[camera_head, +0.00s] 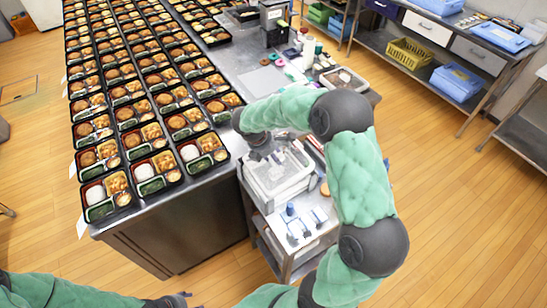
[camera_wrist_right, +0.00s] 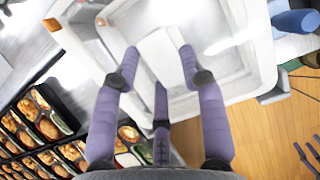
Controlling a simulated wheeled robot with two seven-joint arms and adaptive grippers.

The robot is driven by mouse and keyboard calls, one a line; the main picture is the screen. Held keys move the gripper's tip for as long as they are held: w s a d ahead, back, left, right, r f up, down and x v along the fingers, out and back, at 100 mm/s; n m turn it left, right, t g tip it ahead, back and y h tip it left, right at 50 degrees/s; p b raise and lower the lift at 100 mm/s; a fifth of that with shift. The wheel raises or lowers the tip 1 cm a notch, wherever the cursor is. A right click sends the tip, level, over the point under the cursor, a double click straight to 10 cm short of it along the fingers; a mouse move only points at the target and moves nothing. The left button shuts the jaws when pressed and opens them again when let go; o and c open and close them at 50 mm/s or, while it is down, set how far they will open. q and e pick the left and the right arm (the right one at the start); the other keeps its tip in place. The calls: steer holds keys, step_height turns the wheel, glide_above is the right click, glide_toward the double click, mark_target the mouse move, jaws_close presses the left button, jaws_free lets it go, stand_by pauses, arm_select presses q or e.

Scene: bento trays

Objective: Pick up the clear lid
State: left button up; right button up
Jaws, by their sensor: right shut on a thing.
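My right gripper (camera_head: 272,157) reaches down into a white bin (camera_head: 253,188) on a small cart. In the right wrist view my right gripper (camera_wrist_right: 160,62) has its purple-grey fingers around a pale, whitish clear lid (camera_wrist_right: 157,45) and is shut on it. The lid lies over the inside of the bin (camera_wrist_right: 262,70), and its edges are hard to make out against the white. My left gripper (camera_head: 180,297) shows only in part at the bottom edge of the head view, away from the bin. Its jaws are too small to judge.
A steel table (camera_head: 165,205) at the left holds many rows of filled bento trays (camera_head: 112,192). Shelves (camera_head: 490,95) with a yellow basket (camera_head: 409,53) and blue bins are at the back right.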

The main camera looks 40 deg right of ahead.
steer(key=s+a+r+p, duration=0.2)
steer(key=s+a+r, duration=0.5)
steer(key=a+r, duration=0.5)
stand_by(0.3)
